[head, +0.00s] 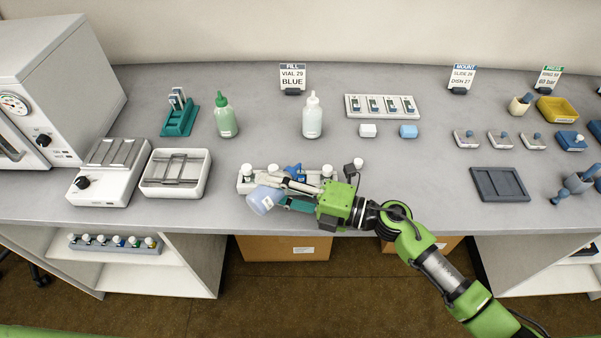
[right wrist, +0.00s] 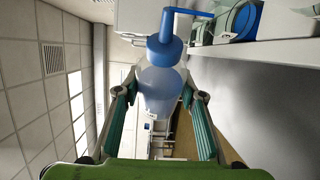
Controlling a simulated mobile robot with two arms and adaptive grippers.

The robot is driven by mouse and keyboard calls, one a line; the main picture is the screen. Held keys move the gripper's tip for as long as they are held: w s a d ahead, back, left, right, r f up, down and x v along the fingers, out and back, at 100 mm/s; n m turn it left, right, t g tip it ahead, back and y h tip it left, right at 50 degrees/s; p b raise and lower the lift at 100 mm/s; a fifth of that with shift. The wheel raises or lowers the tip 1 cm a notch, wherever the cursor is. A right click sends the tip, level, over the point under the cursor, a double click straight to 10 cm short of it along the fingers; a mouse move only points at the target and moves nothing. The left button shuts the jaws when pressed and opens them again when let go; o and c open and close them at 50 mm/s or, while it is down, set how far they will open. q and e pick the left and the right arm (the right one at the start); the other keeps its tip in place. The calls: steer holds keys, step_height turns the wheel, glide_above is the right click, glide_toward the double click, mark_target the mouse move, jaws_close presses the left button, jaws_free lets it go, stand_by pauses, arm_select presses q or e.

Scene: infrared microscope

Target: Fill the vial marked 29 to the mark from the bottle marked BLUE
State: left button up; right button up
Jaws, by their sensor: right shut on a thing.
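My right gripper (head: 284,194) is shut on the blue-capped bottle (head: 261,200), which is tipped over at the rack's front. In the right wrist view the bottle's translucent body (right wrist: 160,92) sits between the teal finger pads, its blue cap and bent spout pointing to the top. A white rack (head: 245,186) holds several vials with white caps, partly hidden behind my gripper and the bottle. I cannot read which vial is 29, nor see whether the spout meets one. A sign (head: 292,76) reads FILL, VIAL 29, BLUE. My left gripper is not in view.
A green-capped bottle (head: 224,115) and a white-capped bottle (head: 312,117) stand behind the rack. A white tray (head: 176,188) and a device with a knob (head: 103,174) are at left. A dark grey tray (head: 500,184) lies at right. The counter between the rack and that tray is mostly clear.

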mark_target(287, 172)
steer(key=shift+r, duration=0.15)
stand_by(0.7)
steer(key=n+p, duration=0.1)
steer(key=n+h+p, duration=0.1)
steer(key=p, duration=0.1)
steer(key=r+n+h+p, duration=0.1)
steer(key=p, duration=0.1)
steer(key=shift+w+d+n, duration=0.3)
steer(key=shift+w+n, duration=0.1)
steer(key=shift+f+n, duration=0.15)
steer(key=shift+n, duration=0.15)
steer(key=shift+w+f, duration=0.1)
steer(key=shift+f, duration=0.1)
steer(key=shift+w+d+r+p, duration=0.15)
steer(key=shift+r+p, duration=0.1)
steer(key=shift+p, duration=0.25)
steer(key=r+n+p, duration=0.1)
steer(key=p, duration=0.1)
steer(key=w+d+r+n+h+p, duration=0.1)
steer(key=p, duration=0.1)
steer(key=w+n+t+h+p, duration=0.1)
steer(key=n+p, duration=0.1)
steer(key=p, duration=0.1)
steer(key=shift+d+r, duration=0.35)
steer(key=shift+r, duration=0.05)
steer(key=shift+p, duration=0.35)
steer(key=shift+d+f+n, duration=0.1)
steer(key=shift+n, duration=0.2)
